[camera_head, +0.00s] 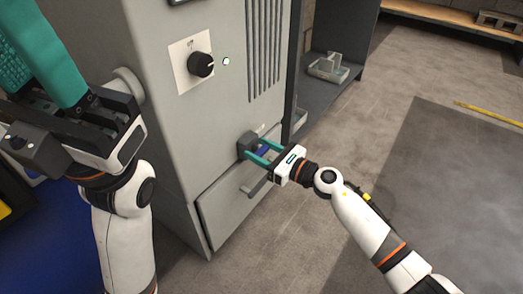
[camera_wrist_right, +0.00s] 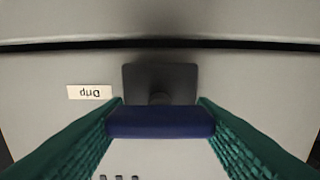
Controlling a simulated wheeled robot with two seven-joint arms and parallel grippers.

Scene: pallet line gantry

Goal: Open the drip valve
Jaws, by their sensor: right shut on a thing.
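The drip valve shows in the right wrist view as a dark blue handle (camera_wrist_right: 160,122) on a short stem in front of a dark square mount (camera_wrist_right: 160,80). A "Drip" label (camera_wrist_right: 90,92), upside down in that view, is beside it. In the head view the blue handle (camera_head: 263,152) sits low on the grey cabinet, mostly hidden by my right gripper (camera_head: 262,151). The teal fingers of the right gripper are shut on the handle, one on each end. My left gripper (camera_head: 40,70) is raised at the upper left, away from the valve; its fingertips are partly cut off.
The grey cabinet (camera_head: 215,125) carries a black knob (camera_head: 201,64), a small lit lamp (camera_head: 226,61) and vent slots. A lower panel with a bar handle (camera_head: 255,187) is just below the valve. Floor at right is open.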

